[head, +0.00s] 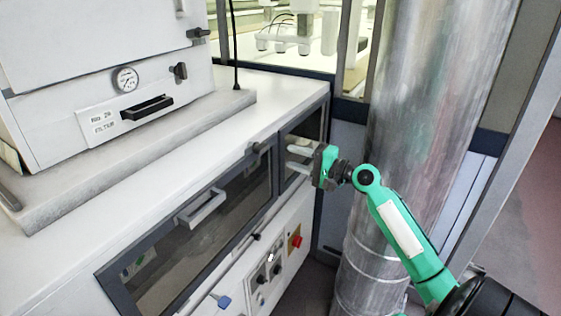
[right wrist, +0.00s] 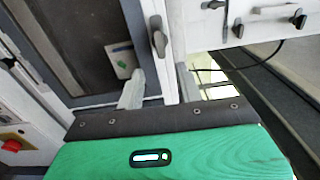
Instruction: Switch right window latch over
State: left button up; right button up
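A dark latch (head: 256,147) sits on the top frame near the divide between the large window (head: 215,215) and the smaller right window (head: 303,135). A grey latch handle (right wrist: 159,38) shows in the right wrist view, beyond my fingertips on the pale frame edge. My right gripper (head: 290,158) is in front of the smaller window, right of the latch and apart from it. In the right wrist view its two fingers (right wrist: 158,82) are spread with nothing held between them. Whether they touch the window frame I cannot tell. My left gripper is not in view.
The large window has a pale bar handle (head: 203,207). Below are a control panel (head: 266,272) with knobs and a red button (head: 296,241). A filter box (head: 130,100) with a gauge stands on top. A metal duct (head: 415,120) rises close behind my right arm.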

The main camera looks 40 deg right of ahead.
jog(key=b+v, duration=0.1)
jog(key=v, duration=0.3)
jog(key=shift+s, duration=0.1)
dwell(0.4)
